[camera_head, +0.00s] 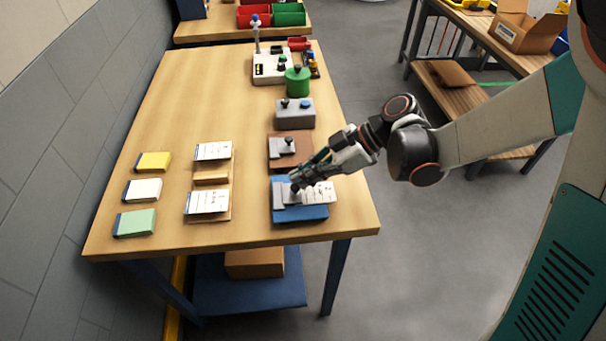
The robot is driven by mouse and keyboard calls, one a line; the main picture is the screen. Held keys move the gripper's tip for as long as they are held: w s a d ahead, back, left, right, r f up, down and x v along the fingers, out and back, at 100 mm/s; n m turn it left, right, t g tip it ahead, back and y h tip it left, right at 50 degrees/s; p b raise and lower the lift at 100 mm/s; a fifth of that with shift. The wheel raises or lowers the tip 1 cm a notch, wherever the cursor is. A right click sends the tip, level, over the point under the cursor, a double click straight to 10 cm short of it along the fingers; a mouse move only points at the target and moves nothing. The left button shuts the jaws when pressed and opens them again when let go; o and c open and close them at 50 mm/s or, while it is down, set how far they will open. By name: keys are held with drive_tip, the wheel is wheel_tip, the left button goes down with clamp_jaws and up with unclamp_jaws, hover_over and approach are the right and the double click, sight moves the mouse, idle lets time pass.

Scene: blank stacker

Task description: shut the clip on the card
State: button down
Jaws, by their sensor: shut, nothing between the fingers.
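A blue clip base (303,213) sits near the front right corner of the table. A grey metal clip (285,197) with a dark knob lies on its left part. A white printed card (320,194) lies on the right part of the base, its left edge at the clip. My gripper (297,184) is shut and empty, with its fingertips at or just above the clip's knob. The fingers partly hide the clip and the card, so I cannot tell whether they touch or whether the clip is fully down.
Behind stand a brown clip base (280,163), a grey box (295,121) and a green block (297,80). A wooden holder (222,216) with white cards stands left of the blue base. Yellow, white and green pads (134,223) lie farther left. Table between is clear.

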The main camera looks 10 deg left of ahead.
drive_tip(key=shift+w+d+f+b, duration=0.1)
drive_tip(key=shift+d+f+b, duration=0.35)
drive_tip(key=shift+f, duration=0.2)
drive_tip(key=shift+d, duration=0.1)
idle(0.4)
